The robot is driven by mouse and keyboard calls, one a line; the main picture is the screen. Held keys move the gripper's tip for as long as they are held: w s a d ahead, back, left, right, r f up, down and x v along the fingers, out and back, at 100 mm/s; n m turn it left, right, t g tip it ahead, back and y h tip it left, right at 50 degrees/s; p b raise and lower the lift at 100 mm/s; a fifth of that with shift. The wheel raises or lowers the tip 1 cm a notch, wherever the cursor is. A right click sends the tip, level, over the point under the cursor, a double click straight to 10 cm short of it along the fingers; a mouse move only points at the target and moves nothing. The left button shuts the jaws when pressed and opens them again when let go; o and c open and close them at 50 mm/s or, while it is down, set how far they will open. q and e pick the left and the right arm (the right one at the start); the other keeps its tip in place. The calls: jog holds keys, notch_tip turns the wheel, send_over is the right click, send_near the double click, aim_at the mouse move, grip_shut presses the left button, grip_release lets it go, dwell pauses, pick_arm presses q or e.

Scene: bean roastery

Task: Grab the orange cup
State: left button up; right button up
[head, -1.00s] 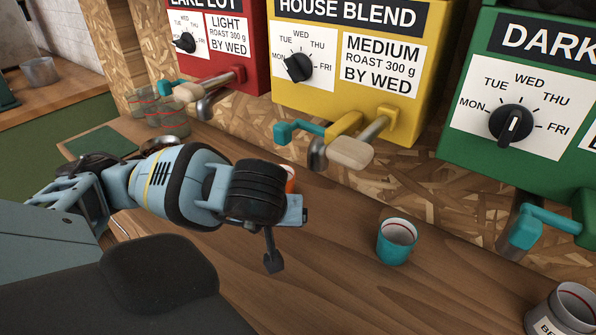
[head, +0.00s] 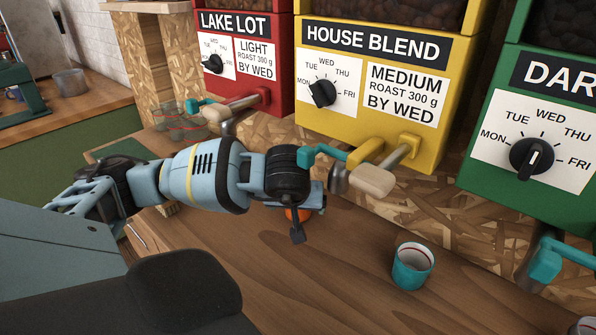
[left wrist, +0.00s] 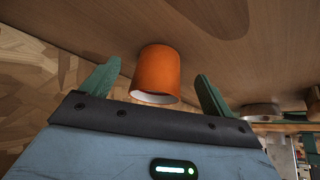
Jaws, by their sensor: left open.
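The orange cup (head: 299,214) shows in the head view on the wooden counter, mostly hidden behind my left gripper (head: 306,225). In the left wrist view the whole cup (left wrist: 156,68) shows, with its pale inside and rim towards the camera. My left gripper's two green fingers (left wrist: 157,76) are open, one on each side of the cup in that picture. A gap shows on both sides, and neither finger visibly touches it. How deep the cup lies between the fingers is hard to tell. My right gripper is not in view.
A teal cup (head: 412,267) stands on the counter to the right. Clear glasses (head: 182,124) stand at the back left.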

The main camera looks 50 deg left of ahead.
pick_arm(q)
jog(key=shift+w+a, duration=0.85)
jog(key=shift+w, duration=0.15)
jog(key=shift+x, duration=1.15)
jog(key=shift+w+a+f, duration=0.2)
jog(key=shift+w+f, duration=0.05)
jog(key=shift+f, duration=0.1)
jog(key=c, duration=1.1)
